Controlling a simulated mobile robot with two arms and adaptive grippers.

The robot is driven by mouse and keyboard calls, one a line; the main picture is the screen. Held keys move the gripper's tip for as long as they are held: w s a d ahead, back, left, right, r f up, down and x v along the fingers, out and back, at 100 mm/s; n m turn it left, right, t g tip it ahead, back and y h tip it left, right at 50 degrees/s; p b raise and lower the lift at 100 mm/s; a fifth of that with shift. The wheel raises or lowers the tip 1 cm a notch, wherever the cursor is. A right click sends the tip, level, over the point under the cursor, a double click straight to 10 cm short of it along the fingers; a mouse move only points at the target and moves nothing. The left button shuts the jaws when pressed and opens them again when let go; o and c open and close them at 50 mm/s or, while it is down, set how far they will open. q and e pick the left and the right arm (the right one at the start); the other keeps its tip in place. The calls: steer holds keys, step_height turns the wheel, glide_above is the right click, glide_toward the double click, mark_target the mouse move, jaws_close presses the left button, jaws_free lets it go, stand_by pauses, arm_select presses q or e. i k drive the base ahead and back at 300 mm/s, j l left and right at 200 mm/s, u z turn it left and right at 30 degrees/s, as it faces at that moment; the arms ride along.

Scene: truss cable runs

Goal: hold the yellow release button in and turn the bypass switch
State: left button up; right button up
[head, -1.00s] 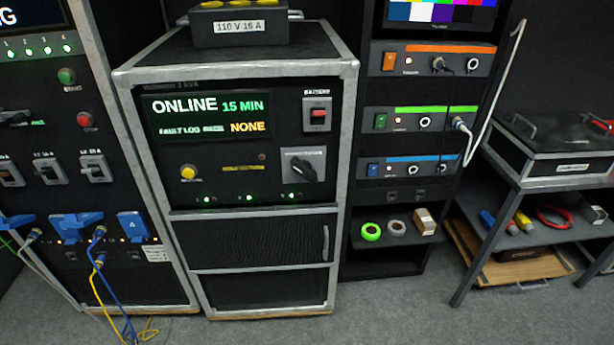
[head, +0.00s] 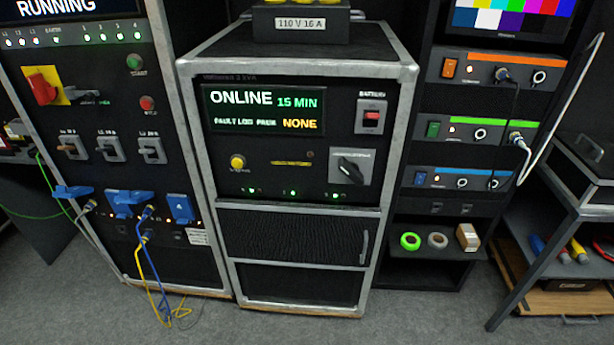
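The yellow release button (head: 237,162) is on the lower left of the black front panel of the UPS cabinet (head: 290,222). The bypass switch (head: 350,169) is a dark rotary knob on a grey plate at the lower right of the same panel. Its knob lies tilted, pointing between level and upright. The display (head: 264,109) reads ONLINE, 15 MIN and NONE. A red battery rocker switch (head: 371,116) sits above the bypass switch. Neither of my grippers is in view.
A distribution rack (head: 110,130) with blue connectors and hanging cables stands at left. An equipment rack (head: 480,120) with a white cable stands at right, beside a metal-framed bench (head: 545,255). Grey floor (head: 410,318) is free in front.

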mark_target(236, 163)
steer(key=i+j, duration=0.25)
steer(key=i, duration=0.2)
steer(key=i+j, duration=0.3)
steer(key=i, duration=0.1)
